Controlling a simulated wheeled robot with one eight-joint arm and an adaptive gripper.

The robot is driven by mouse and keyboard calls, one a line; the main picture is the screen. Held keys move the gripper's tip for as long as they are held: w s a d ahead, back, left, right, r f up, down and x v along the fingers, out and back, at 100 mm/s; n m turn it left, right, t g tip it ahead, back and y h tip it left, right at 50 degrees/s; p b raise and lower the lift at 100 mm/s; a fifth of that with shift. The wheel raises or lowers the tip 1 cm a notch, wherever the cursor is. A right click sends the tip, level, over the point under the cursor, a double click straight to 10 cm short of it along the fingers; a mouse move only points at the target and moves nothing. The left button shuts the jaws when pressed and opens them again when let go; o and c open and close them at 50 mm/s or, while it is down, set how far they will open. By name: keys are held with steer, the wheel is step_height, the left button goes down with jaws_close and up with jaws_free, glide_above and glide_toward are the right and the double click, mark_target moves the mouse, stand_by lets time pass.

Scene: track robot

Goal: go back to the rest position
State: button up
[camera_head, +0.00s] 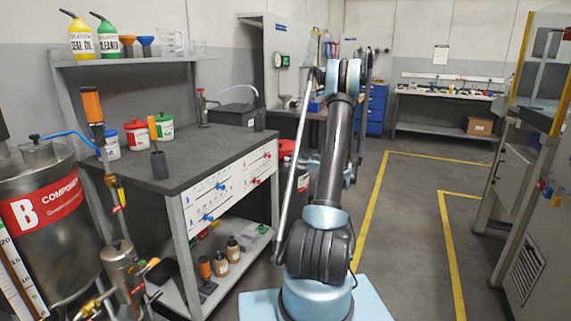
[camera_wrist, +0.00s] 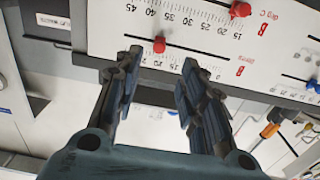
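My gripper (camera_wrist: 160,60) is open and empty in the wrist view, its two dark fingers spread apart. The fingertips point towards a white panel (camera_wrist: 110,40) with printed scales. A red slider knob (camera_wrist: 159,45) shows just beyond the gap between the tips; I cannot tell how far off it is. A second red knob (camera_wrist: 240,9) sits higher to the right. In the head view my arm rises from its light blue base and bends over at the top. The gripper itself is mostly hidden behind the arm there.
A workbench (camera_head: 205,150) with a slider panel (camera_head: 225,190) stands left of my arm. A steel drum (camera_head: 45,225) is at the far left. A blue drawer cabinet (camera_head: 371,110) stands behind. Yellow-lined floor (camera_head: 405,225) to the right is clear, up to a machine frame (camera_head: 510,200).

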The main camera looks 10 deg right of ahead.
steer(key=s+a+r+m+g+h, duration=0.35)
steer(key=s+a+r, duration=0.35)
steer(key=s+a, duration=0.25)
steer(key=s+a+m+g+h, duration=0.1)
steer(key=s+a, duration=0.2)
steer(key=s, duration=0.3)
steer(key=s+a+m+g+h, duration=0.1)
steer(key=s+a+g+h, duration=0.15)
steer(key=s, duration=0.45)
steer(key=s+d+f+m+h, duration=0.1)
steer(key=s+d+f+h, duration=0.1)
steer(key=s, duration=0.7)
steer(key=s+d+f+m+g+h, duration=0.1)
steer(key=s+d+f+m+h, duration=0.1)
steer(key=s, duration=0.8)
steer(key=s+d+f+m+h, duration=0.2)
steer(key=s+f+h, duration=0.1)
steer(key=s, duration=0.6)
steer(key=shift+s+f+h, duration=0.3)
steer(key=shift+s+f, duration=0.05)
steer(key=shift+f, duration=0.15)
steer(key=shift+w+f, duration=0.2)
steer(key=shift+w, duration=0.25)
